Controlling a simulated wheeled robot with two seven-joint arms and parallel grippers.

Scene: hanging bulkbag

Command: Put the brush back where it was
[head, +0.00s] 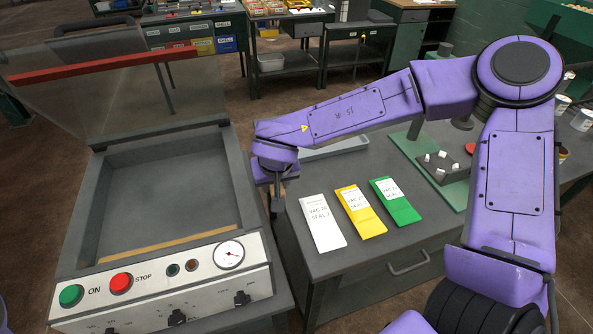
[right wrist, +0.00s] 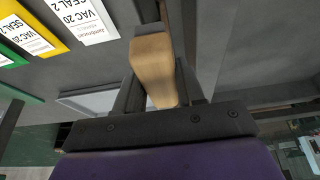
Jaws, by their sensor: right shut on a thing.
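My right gripper (right wrist: 155,85) is shut on the brush, whose tan wooden handle (right wrist: 153,62) stands between the two dark fingers in the right wrist view. The bristles cannot be made out. In the head view my right gripper (head: 277,196) hangs at the left edge of the grey bench, in the space beside the vacuum sealing machine (head: 232,180); the brush is mostly hidden there by the wrist. A long grey tray (head: 336,148) lies on the bench just behind the wrist and is empty where it shows. My left gripper is not in view.
White (head: 322,222), yellow (head: 360,211) and green (head: 396,201) labelled packs lie on the bench in front of my right forearm. The machine's clear lid (head: 120,95) stands open over an empty chamber (head: 168,197). A green-based fixture (head: 425,165) sits at the right.

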